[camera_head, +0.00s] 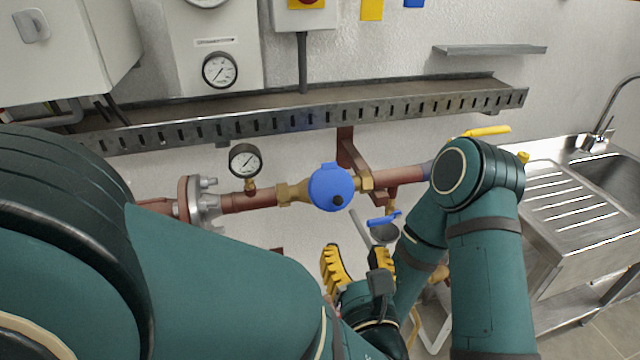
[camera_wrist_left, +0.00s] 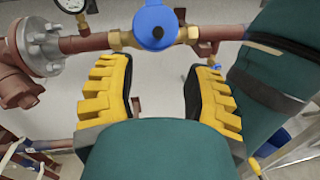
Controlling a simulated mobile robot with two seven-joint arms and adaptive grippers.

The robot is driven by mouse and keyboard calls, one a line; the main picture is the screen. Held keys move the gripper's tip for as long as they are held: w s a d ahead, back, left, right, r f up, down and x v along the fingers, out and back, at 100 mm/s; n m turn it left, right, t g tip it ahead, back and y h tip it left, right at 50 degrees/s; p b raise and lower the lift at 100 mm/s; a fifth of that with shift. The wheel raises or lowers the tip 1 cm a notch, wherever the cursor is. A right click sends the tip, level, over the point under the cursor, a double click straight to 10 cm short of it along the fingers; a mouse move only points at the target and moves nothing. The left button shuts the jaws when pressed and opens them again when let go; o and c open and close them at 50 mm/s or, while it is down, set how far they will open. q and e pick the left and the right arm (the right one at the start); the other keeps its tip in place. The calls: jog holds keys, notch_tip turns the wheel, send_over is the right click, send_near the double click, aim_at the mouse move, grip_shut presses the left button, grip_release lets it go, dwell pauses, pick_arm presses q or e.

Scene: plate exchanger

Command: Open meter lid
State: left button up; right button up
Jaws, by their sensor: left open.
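The water meter has a round blue lid (camera_head: 325,182) that lies shut over its face, with a small dark spot on it. Its brass body (camera_head: 289,193) sits in the copper-red pipe. The lid also shows at the top middle of the left wrist view (camera_wrist_left: 152,18). My left gripper (camera_head: 358,261) is open and empty below the meter, its yellow fingers apart from the lid. In the left wrist view the two fingers (camera_wrist_left: 158,85) stand wide apart with the lid beyond and between them. My right arm is folded at the right; its gripper is hidden.
A small gauge (camera_head: 245,160) stands on the pipe left of the meter, beside a flange (camera_head: 198,200). A slotted metal tray (camera_head: 300,114) runs along the wall above. A blue-handled valve (camera_head: 384,219) is below right. A steel sink (camera_head: 590,205) stands at the right.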

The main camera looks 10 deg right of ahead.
aim_at(338, 201)
pick_arm(q)
jog(key=w, duration=0.9)
jog(key=w+d, duration=0.1)
jog(key=w, duration=0.3)
jog(key=shift+w+d+b, duration=0.1)
jog(key=shift+w+b, duration=0.05)
jog(key=shift+b, duration=0.25)
grip_shut()
